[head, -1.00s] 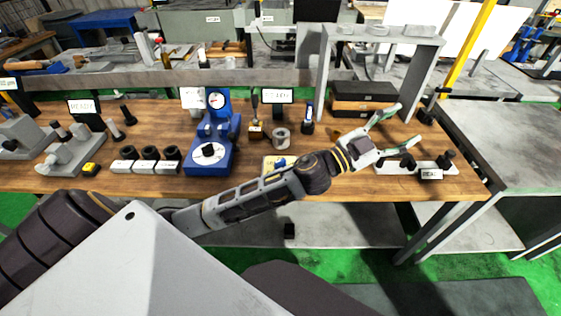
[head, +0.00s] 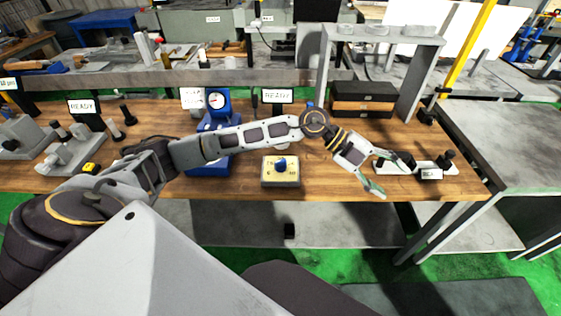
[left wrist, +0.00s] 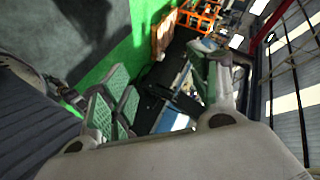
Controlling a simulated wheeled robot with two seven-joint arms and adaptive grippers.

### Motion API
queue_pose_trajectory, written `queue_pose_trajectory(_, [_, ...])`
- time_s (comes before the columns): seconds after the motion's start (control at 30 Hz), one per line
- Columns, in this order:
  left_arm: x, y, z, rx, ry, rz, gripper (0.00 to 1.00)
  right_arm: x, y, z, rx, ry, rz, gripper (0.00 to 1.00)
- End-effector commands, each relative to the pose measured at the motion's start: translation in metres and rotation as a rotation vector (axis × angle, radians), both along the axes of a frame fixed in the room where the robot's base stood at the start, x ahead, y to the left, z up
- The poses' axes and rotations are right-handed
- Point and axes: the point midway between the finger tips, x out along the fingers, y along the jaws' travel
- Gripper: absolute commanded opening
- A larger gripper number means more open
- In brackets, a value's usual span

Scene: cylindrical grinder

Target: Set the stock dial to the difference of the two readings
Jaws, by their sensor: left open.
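A cream box with a blue knob (head: 281,171) sits at the front middle of the wooden bench; its lettering is too small to read, and I cannot tell if it is the stock dial. A blue stand (head: 209,168) carries a round white gauge (head: 216,100); my left arm covers its lower part, and the needle is too small to read. My left gripper (head: 388,174) is open and empty, right of the box, over the bench's front right. Its spread fingers also show in the left wrist view (left wrist: 165,100). My right gripper is out of view.
Two signs (head: 81,107) and (head: 277,96) read READY. A white card (head: 192,98) stands beside the gauge. A pale rack (head: 408,169) with black knobs lies by my left gripper.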

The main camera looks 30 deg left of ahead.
Motion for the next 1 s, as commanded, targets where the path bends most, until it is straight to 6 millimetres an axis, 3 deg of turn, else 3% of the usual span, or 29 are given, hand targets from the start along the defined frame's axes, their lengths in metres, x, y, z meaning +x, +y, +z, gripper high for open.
queue_pose_trajectory(0.27, [0.02,0.082,-0.041,0.38,0.069,0.014,0.61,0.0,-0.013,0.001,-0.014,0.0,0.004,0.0])
queue_pose_trajectory(0.4, [0.031,0.135,-0.053,0.569,0.119,0.062,0.61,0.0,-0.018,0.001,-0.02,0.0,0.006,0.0])
queue_pose_trajectory(0.57, [0.041,0.204,-0.056,0.782,0.189,0.153,0.61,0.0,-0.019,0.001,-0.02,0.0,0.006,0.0])
queue_pose_trajectory(0.8, [0.046,0.297,-0.044,1.034,0.296,0.312,0.61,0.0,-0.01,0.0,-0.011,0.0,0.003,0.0])
queue_pose_trajectory(1.0, [0.044,0.332,-0.035,1.126,0.345,0.385,0.61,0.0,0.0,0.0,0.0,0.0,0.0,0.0])
